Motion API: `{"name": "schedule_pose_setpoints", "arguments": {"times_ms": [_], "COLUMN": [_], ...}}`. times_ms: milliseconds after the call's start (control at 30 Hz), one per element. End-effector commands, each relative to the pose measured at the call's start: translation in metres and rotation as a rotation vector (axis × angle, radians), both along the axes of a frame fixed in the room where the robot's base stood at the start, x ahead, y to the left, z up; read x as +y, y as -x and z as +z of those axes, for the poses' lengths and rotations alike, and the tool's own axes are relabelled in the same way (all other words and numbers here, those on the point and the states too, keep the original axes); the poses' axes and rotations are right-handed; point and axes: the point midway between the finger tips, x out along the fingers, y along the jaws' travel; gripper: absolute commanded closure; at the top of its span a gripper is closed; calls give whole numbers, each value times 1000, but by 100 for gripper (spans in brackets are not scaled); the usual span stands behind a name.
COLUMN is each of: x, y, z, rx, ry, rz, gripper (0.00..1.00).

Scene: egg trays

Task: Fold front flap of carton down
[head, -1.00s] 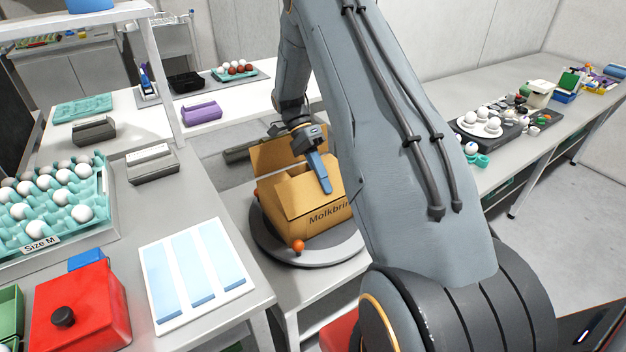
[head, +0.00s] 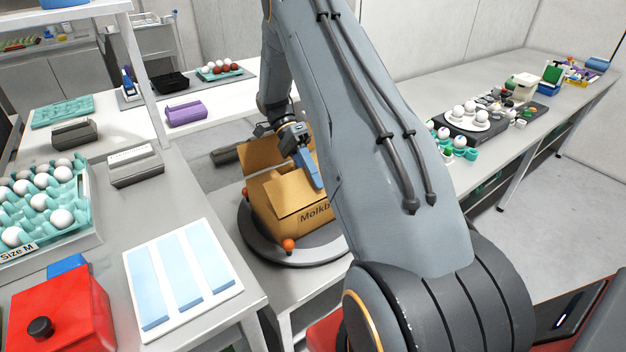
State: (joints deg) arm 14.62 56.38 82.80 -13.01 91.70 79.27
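The brown cardboard carton (head: 285,213) stands on a round grey turntable (head: 262,248) with small orange knobs on it. Its rear flap (head: 262,155) stands up. The front flap (head: 288,196) on the side facing me appears to slope over the carton's front left. My gripper (head: 311,178) is above the carton, with a blue finger pointing down to the right over the opening. Only one finger shows clearly, so its opening cannot be judged. My arm hides the carton's right side.
A white board with light blue strips (head: 182,278), a red box (head: 62,318) and an egg tray (head: 48,205) sit on the left table. A grey case (head: 135,166) is behind. The right bench (head: 545,105) holds eggs and small items.

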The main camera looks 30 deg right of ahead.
Motion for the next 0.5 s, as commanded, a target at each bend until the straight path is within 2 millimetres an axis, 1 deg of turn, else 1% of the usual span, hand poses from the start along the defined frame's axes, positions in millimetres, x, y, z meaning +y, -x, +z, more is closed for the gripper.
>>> {"name": "schedule_pose_setpoints", "arguments": {"times_ms": [267, 367, 500], "x": [0, 0, 0], "y": [-1, -1, -1], "z": [3, 12, 35], "rx": [-1, -2, -4], "ry": [0, 1, 0], "rz": [0, 1, 1], "gripper": [78, 78, 78]}}
